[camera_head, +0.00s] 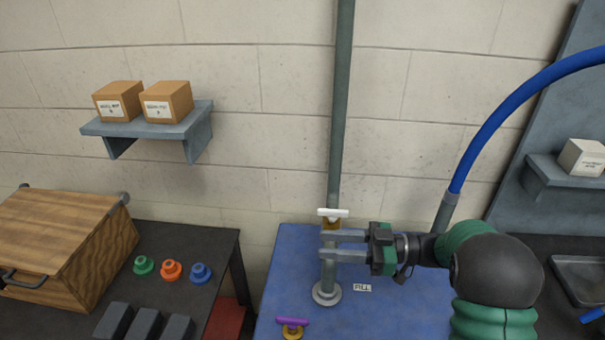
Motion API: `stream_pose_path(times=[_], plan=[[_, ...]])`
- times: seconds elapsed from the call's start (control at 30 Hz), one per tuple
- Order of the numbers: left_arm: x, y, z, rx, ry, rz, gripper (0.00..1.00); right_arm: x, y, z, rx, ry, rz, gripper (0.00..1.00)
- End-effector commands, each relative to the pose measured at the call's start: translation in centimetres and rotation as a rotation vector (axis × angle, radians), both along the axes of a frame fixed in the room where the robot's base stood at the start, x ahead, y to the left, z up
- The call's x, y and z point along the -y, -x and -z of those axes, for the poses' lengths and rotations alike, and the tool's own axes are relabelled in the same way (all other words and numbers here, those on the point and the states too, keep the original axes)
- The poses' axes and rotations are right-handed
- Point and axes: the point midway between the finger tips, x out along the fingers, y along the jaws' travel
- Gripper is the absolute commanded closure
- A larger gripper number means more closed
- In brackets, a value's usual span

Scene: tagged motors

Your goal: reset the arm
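My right gripper (325,246) comes in from the right, its two fingers pointing left with a gap between them. It is open, and I see nothing held in it. The fingers pass in front of the grey upright pipe (341,120) just below a white-handled valve (333,213). I cannot tell whether they touch the pipe. The pipe's round base (327,293) stands on the blue table (400,310). My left gripper is not in view.
A purple-handled valve (292,322) sits at the blue table's front. A FILL label (362,288) lies beside the base. A blue hose (510,105) arches at right. At left stand a wooden box (60,235) and green, orange (171,270) and blue knobs. A wall shelf (150,125) bears two cartons.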

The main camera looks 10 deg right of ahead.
Motion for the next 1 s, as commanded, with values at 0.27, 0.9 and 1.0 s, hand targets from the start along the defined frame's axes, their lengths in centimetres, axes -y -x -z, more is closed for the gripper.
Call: stream_pose_path(times=[0.27, 0.9, 1.0], plan=[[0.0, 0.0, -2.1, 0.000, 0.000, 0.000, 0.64, 0.8, -8.2, -2.0, 0.073, 0.162, 0.508, 0.66], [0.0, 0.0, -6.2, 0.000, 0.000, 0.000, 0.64, 5.0, 15.9, 11.5, -1.111, 0.859, 1.097, 0.66], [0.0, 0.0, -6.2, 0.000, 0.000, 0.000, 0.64, 4.7, 16.8, 11.7, -1.138, 0.869, 1.085, 0.66]])
